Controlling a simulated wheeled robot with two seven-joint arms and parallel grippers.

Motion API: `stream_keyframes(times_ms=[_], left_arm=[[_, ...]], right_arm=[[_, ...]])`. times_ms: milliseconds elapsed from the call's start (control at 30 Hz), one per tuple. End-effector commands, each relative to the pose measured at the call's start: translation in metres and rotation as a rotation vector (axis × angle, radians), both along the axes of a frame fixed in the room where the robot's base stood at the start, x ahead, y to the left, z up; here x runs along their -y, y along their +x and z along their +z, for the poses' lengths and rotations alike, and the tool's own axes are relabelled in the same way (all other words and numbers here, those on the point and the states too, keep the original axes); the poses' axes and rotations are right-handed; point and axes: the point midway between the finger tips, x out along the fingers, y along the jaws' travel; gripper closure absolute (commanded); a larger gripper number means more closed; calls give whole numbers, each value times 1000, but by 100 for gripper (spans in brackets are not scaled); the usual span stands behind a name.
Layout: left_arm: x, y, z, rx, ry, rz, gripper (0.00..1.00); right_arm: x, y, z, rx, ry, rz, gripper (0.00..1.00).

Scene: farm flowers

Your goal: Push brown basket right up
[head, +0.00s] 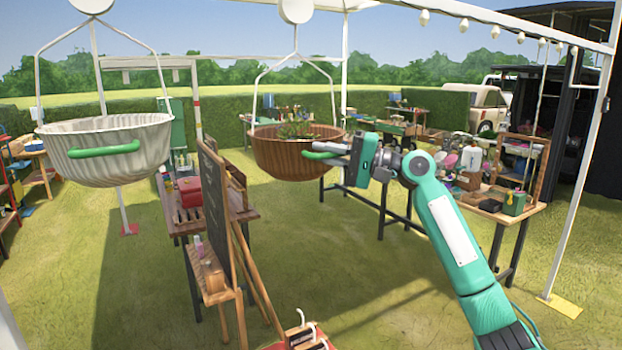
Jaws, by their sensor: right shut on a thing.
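A second, white basket (110,160) with a green handle hangs at the left, apart from the brown one. My left gripper is not in view.
A wooden table with a red box (190,191) and a dark chalkboard (215,205) stand below, between the baskets. Another table with tools and pots stands behind my right arm. A white post (585,180) rises at the right. Open grass lies at the lower left.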

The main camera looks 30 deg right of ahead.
Motion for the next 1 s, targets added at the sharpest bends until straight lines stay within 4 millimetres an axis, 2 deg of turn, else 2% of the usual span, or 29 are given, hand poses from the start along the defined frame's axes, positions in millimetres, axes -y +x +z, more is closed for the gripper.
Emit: stream_keyframes(times_ms=[33, 167, 300, 500, 900, 933, 1000], left_arm=[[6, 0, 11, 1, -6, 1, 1], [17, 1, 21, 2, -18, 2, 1], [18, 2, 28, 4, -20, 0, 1], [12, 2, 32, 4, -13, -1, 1], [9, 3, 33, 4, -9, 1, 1], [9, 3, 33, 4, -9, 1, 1], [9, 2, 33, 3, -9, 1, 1]], right_arm=[[1, -1, 19, 6, 1, 1, 100], [2, -1, 40, 4, 1, 1, 100], [2, 0, 54, 4, 1, 1, 100], [2, 0, 63, 2, 2, 0, 100], [4, -1, 68, 8, 5, -3, 100], [4, -1, 68, 10, 5, -3, 82], [4, -1, 68, 9, 5, -3, 68]])
